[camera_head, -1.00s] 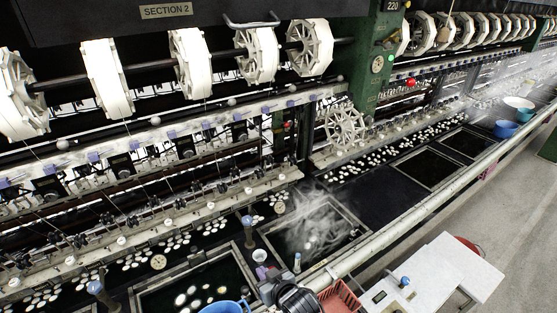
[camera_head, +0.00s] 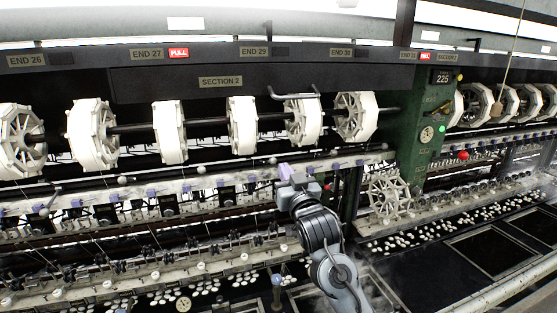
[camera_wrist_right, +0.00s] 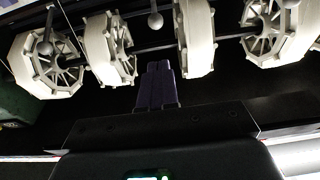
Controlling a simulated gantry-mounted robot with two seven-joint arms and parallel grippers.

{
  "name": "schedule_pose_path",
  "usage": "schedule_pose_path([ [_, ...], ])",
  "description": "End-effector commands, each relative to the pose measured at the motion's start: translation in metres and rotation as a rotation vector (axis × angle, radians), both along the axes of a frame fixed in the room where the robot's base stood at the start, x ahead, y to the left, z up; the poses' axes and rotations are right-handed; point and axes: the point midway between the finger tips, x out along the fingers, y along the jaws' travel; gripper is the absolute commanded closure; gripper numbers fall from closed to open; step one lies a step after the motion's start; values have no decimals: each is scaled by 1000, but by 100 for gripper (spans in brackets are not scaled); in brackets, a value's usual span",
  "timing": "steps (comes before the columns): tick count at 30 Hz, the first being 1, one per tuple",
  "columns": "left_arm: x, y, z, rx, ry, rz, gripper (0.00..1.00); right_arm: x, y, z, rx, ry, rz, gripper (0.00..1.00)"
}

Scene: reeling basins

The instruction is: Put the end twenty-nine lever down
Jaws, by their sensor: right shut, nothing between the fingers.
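The END 29 sign (camera_head: 253,51) is on the dark upper beam. Below it, a row of grey ball knobs runs along the rail under the white reels. One ball knob (camera_head: 273,160) is just up and left of my right gripper (camera_head: 285,172); I cannot tell for certain that it is the end twenty-nine lever's. In the right wrist view my right gripper (camera_wrist_right: 158,68) is shut and empty. A ball knob on a thin stalk (camera_wrist_right: 155,20) is beyond its fingertips, with a visible gap. My left gripper is out of view.
White reels hang on a dark shaft (camera_head: 222,123) above my right gripper. A green post (camera_head: 428,120) stands to the right. Basins with white cocoons (camera_head: 175,297) lie below. A bent grey handle (camera_head: 293,93) is up at the middle.

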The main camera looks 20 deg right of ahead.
Motion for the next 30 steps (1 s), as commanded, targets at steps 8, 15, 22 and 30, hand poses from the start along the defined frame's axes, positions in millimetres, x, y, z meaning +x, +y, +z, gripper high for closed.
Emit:
schedule_pose_path([
  [8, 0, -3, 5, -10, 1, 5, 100, 29, -1, 7, 0, 2, 0, 100],
  [15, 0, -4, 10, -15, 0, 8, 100, 63, -2, 14, 0, 1, 0, 100],
  [22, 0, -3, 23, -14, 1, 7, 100, 90, -2, 20, 1, 3, 1, 100],
  [30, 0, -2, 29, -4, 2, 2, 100, 108, -3, 22, 1, 1, 1, 100],
])
